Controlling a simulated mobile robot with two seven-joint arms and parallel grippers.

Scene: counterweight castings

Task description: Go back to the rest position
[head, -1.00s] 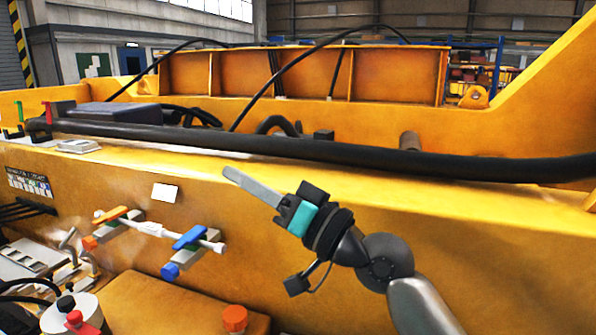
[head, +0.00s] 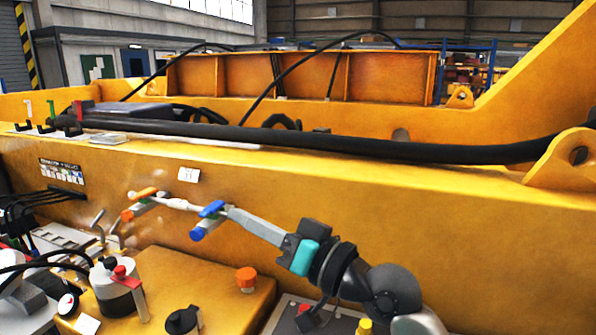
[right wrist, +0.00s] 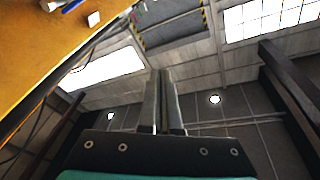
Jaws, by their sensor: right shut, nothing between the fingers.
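My right gripper (head: 232,213) comes in from the lower right in the head view, with its long grey fingers together and empty. Its tips overlap the right end of the pipe beside the blue-handled valve (head: 211,209) in the picture. In the right wrist view the shut fingers (right wrist: 163,75) point toward the hall's wall and roof, and the yellow machine lies off to the upper left, apart from them. My left gripper is in neither view.
A long yellow beam (head: 380,195) with a black hose (head: 350,150) along its top crosses behind my right arm. An orange-handled valve (head: 145,193) is on the same pipe. Below are a yellow tank with an orange cap (head: 246,279), a black cap (head: 182,320) and a white reservoir (head: 108,285).

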